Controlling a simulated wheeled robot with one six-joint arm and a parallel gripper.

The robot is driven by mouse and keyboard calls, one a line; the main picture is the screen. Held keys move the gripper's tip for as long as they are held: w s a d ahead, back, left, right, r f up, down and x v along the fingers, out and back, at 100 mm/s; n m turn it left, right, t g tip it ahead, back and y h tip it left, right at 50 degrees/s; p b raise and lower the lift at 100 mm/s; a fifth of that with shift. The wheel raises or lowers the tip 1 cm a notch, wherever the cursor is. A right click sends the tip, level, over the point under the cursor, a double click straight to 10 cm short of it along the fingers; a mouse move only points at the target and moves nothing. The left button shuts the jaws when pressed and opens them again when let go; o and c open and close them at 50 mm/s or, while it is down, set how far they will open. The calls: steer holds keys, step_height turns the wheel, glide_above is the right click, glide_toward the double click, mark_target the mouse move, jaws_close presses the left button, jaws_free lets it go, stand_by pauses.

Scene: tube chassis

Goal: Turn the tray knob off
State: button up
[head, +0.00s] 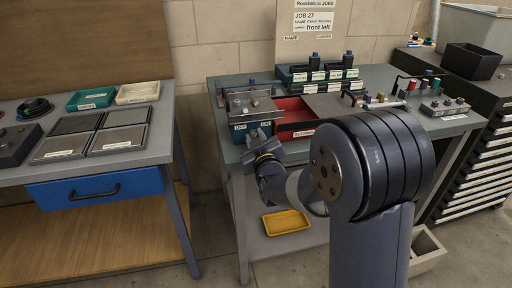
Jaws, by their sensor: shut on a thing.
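A blue box (231,137) with a grey metal top stands at the left front of the middle bench. Its front carries an OFF label (240,127) on the left and an ON label (265,123) on the right. My gripper (257,138) is at this front face, just below and between the two labels, shut on the tray knob. The jaws hide most of the knob, so I cannot tell which way it points.
Racks of small labelled parts (320,72) stand at the bench's back. A fixture with knobs (444,107) is at the right. A yellow tray (286,222) lies on the lower shelf. Another bench with a blue drawer (95,187) stands left.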

steer(key=n+b, duration=0.3)
steer(key=n, duration=0.1)
steer(key=n+b, duration=0.2)
steer(key=shift+a+f+n+b, duration=0.1)
steer(key=shift+f+n+b, duration=0.15)
steer(key=shift+n+b, duration=0.1)
steer(key=n+b, duration=0.2)
steer(key=n, duration=0.3)
steer(key=shift+n, duration=0.35)
steer(key=o, duration=1)
